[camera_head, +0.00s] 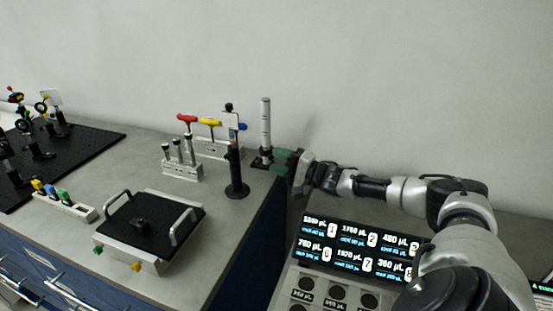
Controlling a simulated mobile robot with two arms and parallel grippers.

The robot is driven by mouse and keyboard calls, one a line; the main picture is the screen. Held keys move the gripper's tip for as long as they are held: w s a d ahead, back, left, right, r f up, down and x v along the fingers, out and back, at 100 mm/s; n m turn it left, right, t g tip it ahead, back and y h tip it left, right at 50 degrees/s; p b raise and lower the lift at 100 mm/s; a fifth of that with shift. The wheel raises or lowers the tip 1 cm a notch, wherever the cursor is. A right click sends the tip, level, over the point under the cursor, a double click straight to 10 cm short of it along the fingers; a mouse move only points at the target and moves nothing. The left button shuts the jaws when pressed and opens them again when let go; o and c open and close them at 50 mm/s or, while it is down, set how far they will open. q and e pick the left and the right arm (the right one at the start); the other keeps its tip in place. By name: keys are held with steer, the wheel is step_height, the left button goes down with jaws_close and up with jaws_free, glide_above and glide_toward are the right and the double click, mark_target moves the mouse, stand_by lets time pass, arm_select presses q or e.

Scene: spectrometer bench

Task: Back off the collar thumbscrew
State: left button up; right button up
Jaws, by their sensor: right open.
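A pale upright post with dark marks (265,122) stands near the right end of the bench, with a black fitting (261,161) at its foot. A collar thumbscrew is too small to make out for certain. My right gripper (281,158) comes in from the right, its green-padded fingers open just right of the post's foot. I cannot tell whether they touch it. My left gripper is out of view.
A rack with red and yellow T-handle tools (199,122) and a grey block with several posts (183,170) stand left of the post. A black-topped plate with two handles (165,222) lies in front. A display panel (352,252) is below my right arm. The bench's right edge is close.

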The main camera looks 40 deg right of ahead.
steer(key=shift+w+a, duration=0.2)
steer(key=shift+w, duration=0.2)
jaws_close()
steer(key=shift+r, duration=0.1)
